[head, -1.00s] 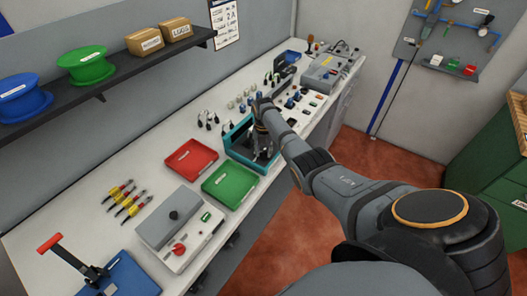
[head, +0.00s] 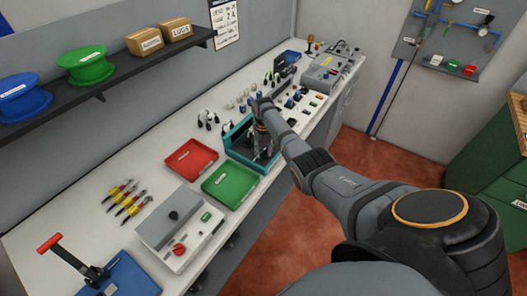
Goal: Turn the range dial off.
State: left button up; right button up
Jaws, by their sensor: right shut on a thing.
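My right gripper (head: 262,152) points down at the dark face of a teal-edged unit (head: 233,132) on the white workbench. Its fingers are shut on a small part there, which looks like the range dial. My own wrist and fingers cover most of this part, so its setting cannot be read. My left gripper is not in view.
A green tray (head: 230,182) and a red tray (head: 191,159) lie left of the unit. Small parts and another grey box (head: 325,72) are behind. A shelf (head: 130,82) overhangs the bench.

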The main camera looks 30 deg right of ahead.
aim_at(263, 152)
jog(key=o, duration=1.1)
jog(key=shift+o, duration=0.2)
notch_tip(263, 152, up, 12)
